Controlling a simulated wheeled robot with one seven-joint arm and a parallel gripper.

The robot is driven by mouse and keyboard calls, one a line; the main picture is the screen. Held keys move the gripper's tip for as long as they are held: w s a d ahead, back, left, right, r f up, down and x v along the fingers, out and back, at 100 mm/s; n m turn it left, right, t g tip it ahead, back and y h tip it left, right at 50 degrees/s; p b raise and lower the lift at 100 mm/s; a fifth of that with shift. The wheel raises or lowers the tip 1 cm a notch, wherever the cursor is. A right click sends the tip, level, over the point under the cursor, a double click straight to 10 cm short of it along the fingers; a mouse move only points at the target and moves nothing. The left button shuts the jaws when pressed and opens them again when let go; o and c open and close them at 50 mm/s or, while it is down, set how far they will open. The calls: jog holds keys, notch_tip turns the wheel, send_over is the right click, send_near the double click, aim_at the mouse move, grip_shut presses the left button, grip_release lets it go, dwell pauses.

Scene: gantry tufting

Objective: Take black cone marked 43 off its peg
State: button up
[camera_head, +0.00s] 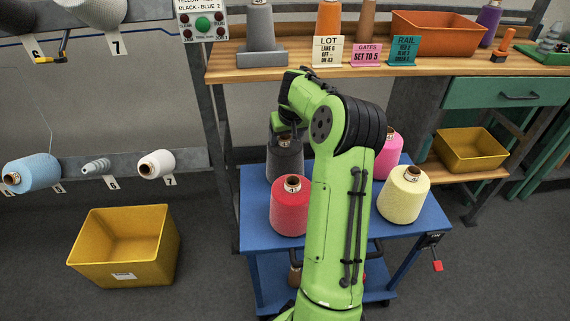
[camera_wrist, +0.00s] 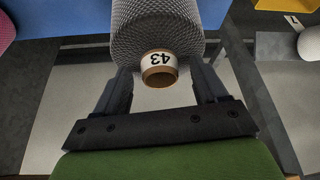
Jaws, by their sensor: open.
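The black cone marked 43 (camera_wrist: 157,28) looks dark grey in the wrist view, with its brown tube end and white 43 label (camera_wrist: 159,60) toward me, upside down. My gripper (camera_wrist: 163,80) is open, with one finger on each side of the tube end; I cannot tell whether either finger touches it. In the head view a dark cone (camera_head: 285,158) stands upright on the blue cart (camera_head: 257,190), under my arm's end, its top partly covered. Its peg is hidden.
A red cone (camera_head: 290,207), a pink cone (camera_head: 389,154) and a yellow cone (camera_head: 403,194) stand near it on the cart. The wooden bench (camera_head: 270,75) with signs and an orange bin (camera_head: 438,33) is behind. A yellow bin (camera_head: 124,246) sits on the floor at left.

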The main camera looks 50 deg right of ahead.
jog(key=shift+r, duration=0.15)
grip_shut()
jog(key=shift+r, duration=0.1)
dwell(0.4)
